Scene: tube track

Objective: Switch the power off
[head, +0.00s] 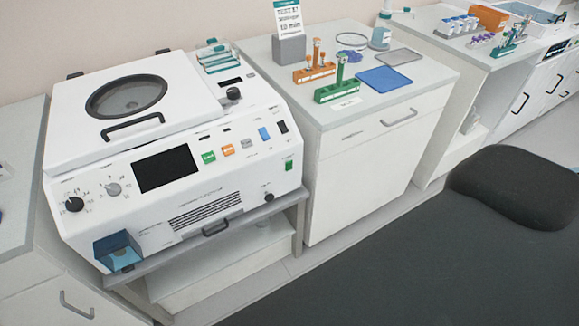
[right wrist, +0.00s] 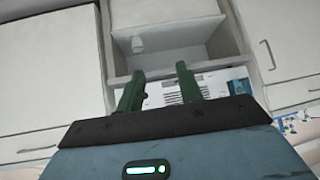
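A white centrifuge-like machine (head: 185,150) with a round lid window stands on the left bench in the head view. Its sloped front has a dark screen (head: 167,168), knobs, and green, orange, grey and blue buttons. A black rocker switch (head: 282,127) sits at the panel's upper right, and a green switch (head: 289,165) lies below it. I cannot read which is the power switch. My right gripper (right wrist: 160,71) is open and empty in the right wrist view, with part of the white machine (right wrist: 158,96) showing between and behind its fingers. My left gripper is not in view.
A blue clear box (head: 118,252) sticks out at the machine's lower left corner. The middle cabinet (head: 375,135) bears orange and green tube racks (head: 338,92), a blue tray (head: 384,79) and a sign holder. More racks stand on the far right bench.

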